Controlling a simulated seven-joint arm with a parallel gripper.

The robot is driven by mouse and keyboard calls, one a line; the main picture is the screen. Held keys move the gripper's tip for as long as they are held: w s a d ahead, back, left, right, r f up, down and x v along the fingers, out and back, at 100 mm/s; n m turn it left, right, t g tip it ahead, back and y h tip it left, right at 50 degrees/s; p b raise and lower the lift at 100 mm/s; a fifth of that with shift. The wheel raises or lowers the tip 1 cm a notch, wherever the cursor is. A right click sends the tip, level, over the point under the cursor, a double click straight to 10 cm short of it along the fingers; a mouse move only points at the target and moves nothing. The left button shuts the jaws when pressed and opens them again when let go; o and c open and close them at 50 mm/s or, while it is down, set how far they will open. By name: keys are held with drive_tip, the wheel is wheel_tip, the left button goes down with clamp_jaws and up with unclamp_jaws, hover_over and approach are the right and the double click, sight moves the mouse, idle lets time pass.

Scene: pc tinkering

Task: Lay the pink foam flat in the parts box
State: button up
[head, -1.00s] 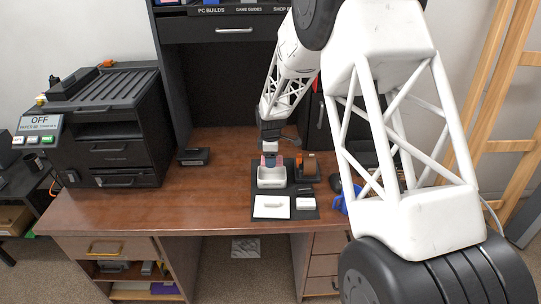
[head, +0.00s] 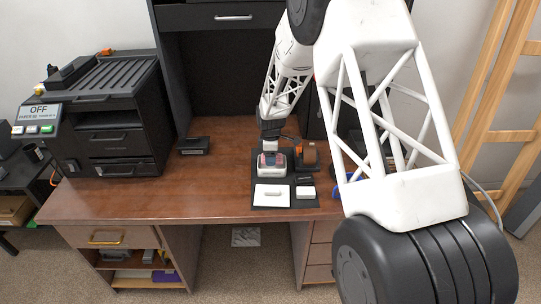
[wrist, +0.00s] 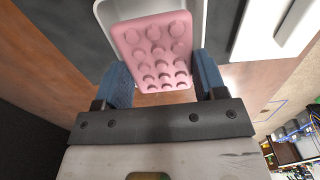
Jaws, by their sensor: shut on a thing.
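The pink foam (wrist: 155,48) is a block with rows of round studs, and its studded face shows in the wrist view. My gripper (wrist: 163,82) is shut on its near end, with a blue fingertip pad at each side. The white parts box (head: 271,173) stands on the dark mat. Its pale rim (wrist: 106,28) shows behind the foam in the wrist view. In the head view my gripper (head: 270,148) is right above the box, and the foam (head: 268,160) shows low at its opening. I cannot tell whether the foam touches the box floor.
On the dark mat (head: 303,203) are a white tray (head: 268,200) with a small light piece and a small white box (head: 306,193). An orange-and-black item (head: 309,154) stands close at the right. A black box (head: 194,146) lies to the left.

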drive_tip(key=o, duration=1)
drive_tip(key=shift+c, duration=0.2)
drive_tip(key=shift+r, duration=0.1)
drive_tip(key=shift+r, duration=3.85)
